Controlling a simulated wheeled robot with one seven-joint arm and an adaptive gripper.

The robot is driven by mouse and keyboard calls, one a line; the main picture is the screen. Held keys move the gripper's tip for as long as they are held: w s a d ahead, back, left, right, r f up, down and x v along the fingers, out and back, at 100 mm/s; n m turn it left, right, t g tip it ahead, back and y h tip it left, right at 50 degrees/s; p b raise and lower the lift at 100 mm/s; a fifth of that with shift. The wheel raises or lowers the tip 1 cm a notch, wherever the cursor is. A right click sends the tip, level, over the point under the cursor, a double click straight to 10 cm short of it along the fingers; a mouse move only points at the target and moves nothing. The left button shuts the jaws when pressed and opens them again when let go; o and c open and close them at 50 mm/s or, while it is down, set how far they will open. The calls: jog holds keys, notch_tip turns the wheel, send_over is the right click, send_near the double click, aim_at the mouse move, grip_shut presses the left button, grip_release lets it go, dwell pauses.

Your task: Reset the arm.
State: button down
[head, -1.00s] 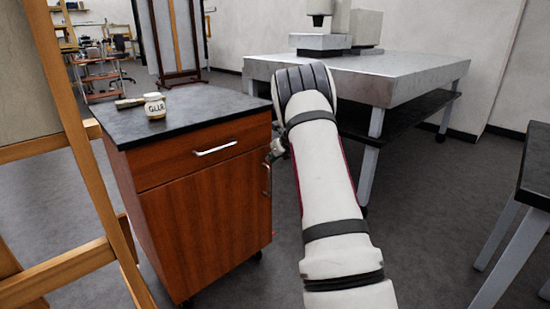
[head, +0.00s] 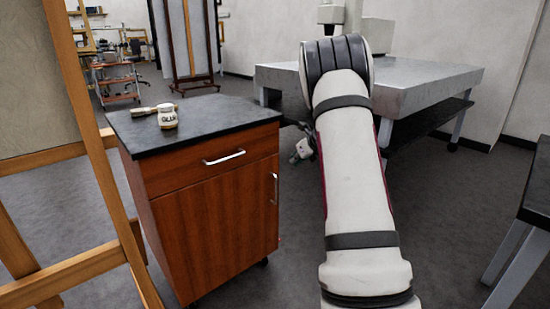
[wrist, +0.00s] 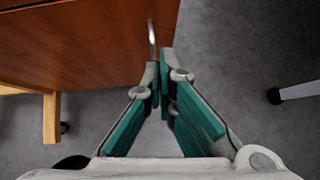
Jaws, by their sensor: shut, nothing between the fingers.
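My arm reaches forward from the bottom of the head view, right of the wooden cabinet (head: 212,220). My gripper (wrist: 162,88) shows in the wrist view, its teal-padded fingers together at the tips and holding nothing. The cabinet front (wrist: 80,45) and a metal handle (wrist: 151,38) lie just beyond the fingertips in that view. I cannot tell the exact gap to the handle. The cabinet drawer and door appear closed.
A wooden easel (head: 95,170) stands close on the left. A grey metal table (head: 420,80) stands behind my arm, and a dark-topped table (head: 538,180) at the right edge.

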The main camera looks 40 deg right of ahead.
jog(key=shift+r, duration=0.1)
jog(key=s+a+r+m+t+h, duration=0.1)
jog(key=a+r+m+h, duration=0.2)
jog(key=r+m, duration=0.45)
jog(key=a+r+m+h, duration=0.25)
jog(key=r+m, duration=0.25)
jog(key=r, duration=0.6)
jog(key=s+a+r+m+g, duration=0.1)
jog(key=s+a+r+m, duration=0.2)
jog(key=s+a+m, duration=0.2)
jog(key=s+a+f+m+g+y, duration=0.25)
jog(key=s+a+m, duration=0.35)
jog(key=s+a, duration=0.6)
jog(key=s+a+f+m+g+y, duration=0.2)
jog(key=s+a+f+m+g, duration=0.3)
jog(key=s+a, duration=0.75)
jog(key=s+a+f+m+g+y, duration=0.15)
jog(key=s+a+m, duration=0.65)
jog(key=s, duration=0.8)
notch_tip(320, 180, up, 29)
jog(key=n+t+p, duration=0.1)
jog(key=t+p, duration=0.3)
jog(key=p, duration=2.3)
jog(key=shift+w+a+f+n, duration=0.15)
jog(key=shift+w+f+n, duration=0.05)
jog(key=shift+w+n, duration=0.2)
